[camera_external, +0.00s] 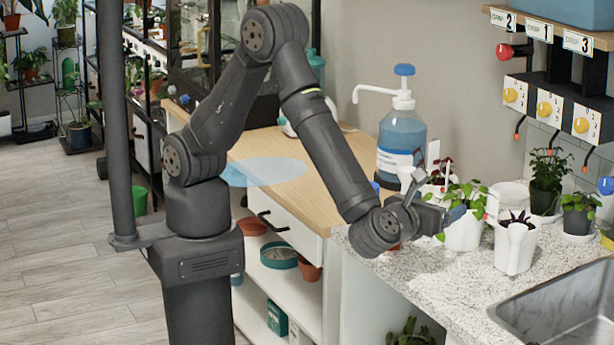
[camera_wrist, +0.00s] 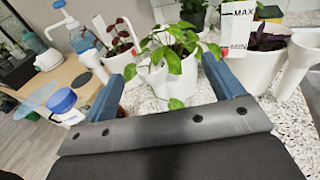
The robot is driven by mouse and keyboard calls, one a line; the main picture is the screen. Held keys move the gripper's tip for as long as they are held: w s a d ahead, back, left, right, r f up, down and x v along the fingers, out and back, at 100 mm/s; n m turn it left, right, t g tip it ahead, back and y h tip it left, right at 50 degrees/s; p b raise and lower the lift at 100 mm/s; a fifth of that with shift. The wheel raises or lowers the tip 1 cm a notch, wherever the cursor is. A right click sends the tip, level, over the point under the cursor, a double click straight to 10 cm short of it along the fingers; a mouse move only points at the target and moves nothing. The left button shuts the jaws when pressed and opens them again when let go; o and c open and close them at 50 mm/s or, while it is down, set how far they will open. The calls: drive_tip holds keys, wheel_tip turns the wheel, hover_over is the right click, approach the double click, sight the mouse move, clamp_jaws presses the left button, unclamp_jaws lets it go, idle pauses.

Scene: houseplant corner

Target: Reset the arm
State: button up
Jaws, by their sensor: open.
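My arm reaches over the front edge of the speckled counter (camera_external: 452,272). My gripper (camera_external: 455,212) is at its end, near a white pot with a leafy green plant (camera_external: 464,233). In the wrist view my gripper (camera_wrist: 178,90) shows two blue fingers set wide apart, with nothing held between them. The leafy plant (camera_wrist: 178,48) in its white pot stands just beyond the fingers. Some leaves hang down between the fingers; whether they touch them I cannot tell.
A white pot with a dark purple plant (camera_external: 514,245) stands right of the leafy plant. A blue pump bottle (camera_external: 401,138) stands behind the gripper. A metal sink (camera_external: 565,308) is at the right. A wooden-topped cabinet (camera_external: 300,190) is left of the counter.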

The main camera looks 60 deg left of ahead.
drive_tip(key=s+d+r, duration=0.1)
drive_tip(key=s+r, duration=0.2)
drive_tip(key=s, duration=0.2)
wheel_tip(320, 180, up, 18)
drive_tip(key=g, duration=0.1)
drive_tip(key=w+a+f+n+g+y, duration=0.1)
drive_tip(key=w+a+n+g+y, duration=0.1)
drive_tip(key=w+a, duration=0.7)
drive_tip(key=shift+w+f+n+g, duration=0.25)
drive_tip(key=shift+w+n+g, duration=0.25)
drive_tip(key=shift+n+g, duration=0.15)
drive_tip(key=o, duration=0.3)
